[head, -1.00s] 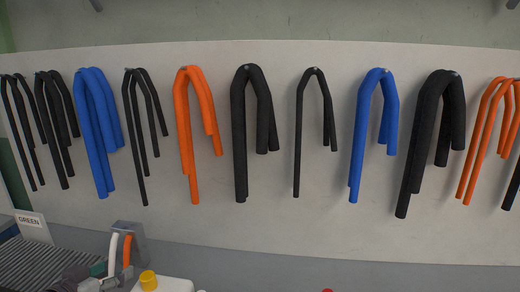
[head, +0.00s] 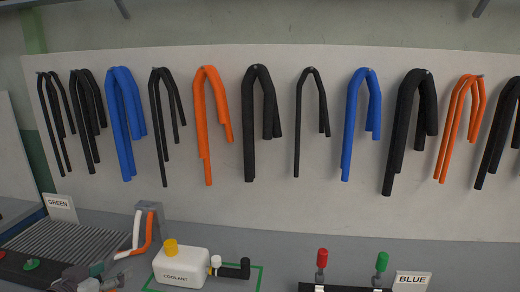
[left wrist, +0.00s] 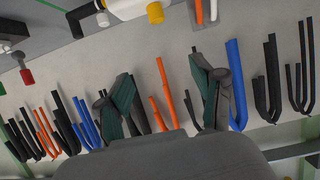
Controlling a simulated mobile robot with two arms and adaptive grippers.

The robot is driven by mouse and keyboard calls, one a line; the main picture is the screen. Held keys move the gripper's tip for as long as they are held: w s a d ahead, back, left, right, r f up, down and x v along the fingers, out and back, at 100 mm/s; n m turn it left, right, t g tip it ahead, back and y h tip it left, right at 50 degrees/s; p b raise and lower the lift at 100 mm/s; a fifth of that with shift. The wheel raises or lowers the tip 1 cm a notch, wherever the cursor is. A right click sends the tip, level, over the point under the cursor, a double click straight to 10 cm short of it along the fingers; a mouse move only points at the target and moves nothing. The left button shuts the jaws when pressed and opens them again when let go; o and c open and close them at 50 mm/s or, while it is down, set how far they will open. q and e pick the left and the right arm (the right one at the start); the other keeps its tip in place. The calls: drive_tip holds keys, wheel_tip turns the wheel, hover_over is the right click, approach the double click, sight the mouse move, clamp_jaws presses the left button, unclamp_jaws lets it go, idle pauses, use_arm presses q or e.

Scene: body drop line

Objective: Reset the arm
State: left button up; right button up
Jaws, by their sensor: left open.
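My left gripper (head: 92,274) shows at the bottom left of the head view, low over the bench near the ribbed rack. In the left wrist view its two dark fingers with teal sides (left wrist: 160,78) stand wide apart, with nothing held between them. The wrist picture is roughly upside down, and the hose board lies beyond the fingers. My right gripper is in neither view.
Black, blue and orange hoses (head: 210,130) hang on a pale board (head: 300,215). On the bench stand a white coolant tank (head: 180,268), a small bracket with white and orange hoses (head: 150,222), a GREEN sign (head: 60,207), a BLUE sign (head: 411,281), and red and green valves (head: 322,262).

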use_arm(q)
drive_tip(key=s+d+f+g+y, duration=0.1)
drive_tip(key=s+d+f+g, duration=0.1)
drive_tip(key=s+d+f, duration=0.4)
drive_tip(key=s+d+f+g, duration=0.1)
drive_tip(key=s+f+g, duration=0.2)
drive_tip(key=s+f, duration=0.55)
drive_tip(key=s+d+f+g, duration=0.2)
drive_tip(key=s+d+f, duration=0.15)
drive_tip(key=s, duration=0.35)
drive_tip(key=s+d+f+g, duration=0.2)
drive_tip(key=s+f+g, duration=0.15)
drive_tip(key=s, duration=0.35)
wheel_tip(320, 180, down, 29)
drive_tip(key=b, duration=0.5)
drive_tip(key=s+a+f+g+b, duration=0.1)
drive_tip(key=s+f+b, duration=0.1)
drive_tip(key=s+f, duration=0.6)
drive_tip(key=s+a+f+g+b, duration=0.1)
drive_tip(key=s+a+f+b, duration=0.1)
drive_tip(key=s+f, duration=0.7)
wheel_tip(320, 180, down, 6)
drive_tip(key=shift+s+f+m+y+b, duration=0.15)
drive_tip(key=shift+f+m+y+b, duration=0.1)
drive_tip(key=shift+m+y+b, duration=0.25)
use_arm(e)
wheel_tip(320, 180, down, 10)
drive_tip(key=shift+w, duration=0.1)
